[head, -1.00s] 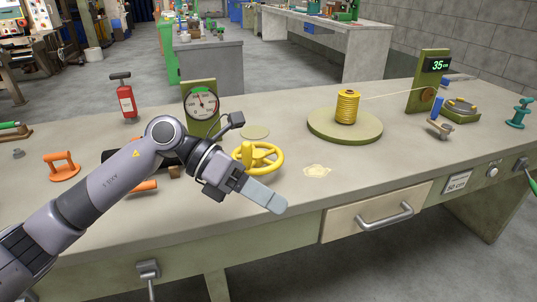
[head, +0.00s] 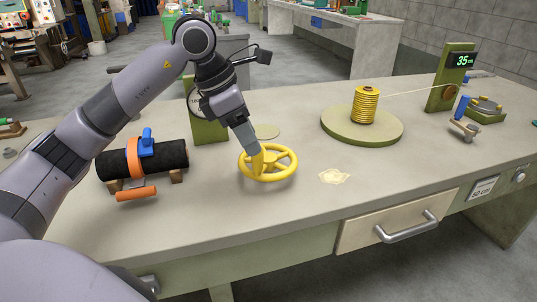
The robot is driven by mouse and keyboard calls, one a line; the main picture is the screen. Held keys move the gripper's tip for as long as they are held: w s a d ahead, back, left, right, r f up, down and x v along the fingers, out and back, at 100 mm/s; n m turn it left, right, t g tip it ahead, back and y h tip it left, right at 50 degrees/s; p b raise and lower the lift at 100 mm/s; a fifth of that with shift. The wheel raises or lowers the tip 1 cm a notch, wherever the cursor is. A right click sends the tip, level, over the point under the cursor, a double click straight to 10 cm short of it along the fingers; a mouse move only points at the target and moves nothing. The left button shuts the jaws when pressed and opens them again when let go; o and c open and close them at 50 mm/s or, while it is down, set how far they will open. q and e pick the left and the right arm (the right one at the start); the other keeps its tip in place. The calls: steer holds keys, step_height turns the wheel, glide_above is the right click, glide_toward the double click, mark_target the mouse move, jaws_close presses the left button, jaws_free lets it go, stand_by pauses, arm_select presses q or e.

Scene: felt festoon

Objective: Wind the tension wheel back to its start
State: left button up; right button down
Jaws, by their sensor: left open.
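The tension wheel (head: 285,172) is a yellow spoked handwheel lying flat near the bench's middle. My left gripper (head: 254,154) points down at the wheel's left side, its fingertips by the upright yellow knob (head: 257,165). The jaws are open, but the gap between them is hard to see, and I cannot tell whether they touch the knob. The dial gauge on a green post (head: 212,133) stands behind, its face mostly hidden by my arm. My right gripper is not in view.
A yellow spool (head: 366,105) stands on a round green turntable (head: 335,127), its thread running to a post with a display reading 35 (head: 464,60). A black roll with an orange strap (head: 110,165) lies left. A drawer handle (head: 408,228) sticks out in front.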

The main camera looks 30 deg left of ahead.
mark_target(261, 173)
arm_select(q)
steer(key=x, duration=0.7)
steer(key=shift+s+d, duration=0.1)
steer(key=shift+s, duration=0.05)
jaws_close()
